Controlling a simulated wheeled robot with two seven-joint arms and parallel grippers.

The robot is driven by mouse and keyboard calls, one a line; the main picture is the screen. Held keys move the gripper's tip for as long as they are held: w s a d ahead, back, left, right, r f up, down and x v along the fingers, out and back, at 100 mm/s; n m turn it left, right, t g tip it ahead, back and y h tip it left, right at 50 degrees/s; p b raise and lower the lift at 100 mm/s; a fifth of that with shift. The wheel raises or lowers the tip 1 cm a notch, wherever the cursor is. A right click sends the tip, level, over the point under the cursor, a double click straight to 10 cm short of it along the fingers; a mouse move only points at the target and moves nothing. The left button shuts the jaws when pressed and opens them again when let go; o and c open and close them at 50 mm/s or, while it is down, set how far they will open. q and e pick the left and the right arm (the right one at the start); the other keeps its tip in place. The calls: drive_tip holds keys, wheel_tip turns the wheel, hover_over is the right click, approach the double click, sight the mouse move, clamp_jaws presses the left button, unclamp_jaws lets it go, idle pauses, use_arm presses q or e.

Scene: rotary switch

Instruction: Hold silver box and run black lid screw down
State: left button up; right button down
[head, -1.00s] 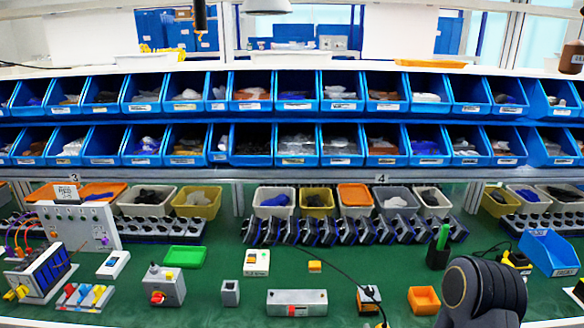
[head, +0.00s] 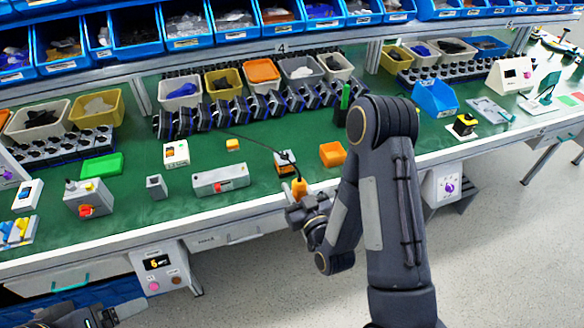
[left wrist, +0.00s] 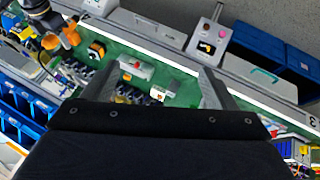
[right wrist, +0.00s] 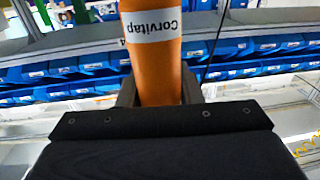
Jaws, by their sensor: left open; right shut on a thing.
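My right gripper (head: 301,206) is shut on an orange power screwdriver (head: 299,187), held above the bench's front edge. In the right wrist view, its orange body (right wrist: 153,60) stands between the fingers and carries a "Corvitap" label; its tip is out of view. Silver-grey candidates for the box are a small cube (head: 156,187), a long box with a red part (head: 221,179) and a box with a red switch (head: 88,199). I cannot make out a black lid or its screw. My left gripper (left wrist: 160,76) is open and empty, away from the boxes.
A black cable crosses behind the long box. Blue bins (head: 190,30) line the shelf behind. Green surface is free between the boxes.

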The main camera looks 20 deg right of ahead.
use_arm(q)
drive_tip(key=shift+c, duration=1.3)
drive_tip(key=shift+w+d, duration=0.1)
drive_tip(key=shift+w, duration=0.05)
drive_tip(key=shift+c, duration=1)
drive_tip(key=w+d+f+n+g+h, duration=0.2)
drive_tip(key=w+d+n+g+h, duration=0.45)
drive_tip(key=w+d, duration=0.35)
drive_tip(key=w+d+f+n+t+h, duration=0.1)
drive_tip(key=w+d+f+n+h, duration=0.25)
drive_tip(key=w+f+n, duration=0.2)
drive_tip(key=w+d+f+n+t+h, duration=0.2)
drive_tip(key=w+f+n+h, duration=0.25)
drive_tip(key=w, duration=0.25)
drive_tip(key=w+d, duration=0.1)
drive_tip(key=d, duration=1.1)
drive_tip(key=shift+n, duration=0.45)
use_arm(e)
drive_tip(key=a+r+n+g+y, duration=0.4)
drive_tip(key=a+n+y, duration=0.3)
drive_tip(key=a+y, duration=0.3)
drive_tip(key=a, duration=0.3)
drive_tip(key=shift+r, duration=0.3)
use_arm(q)
drive_tip(key=shift+d+g, duration=0.1)
drive_tip(key=shift+g, duration=0.15)
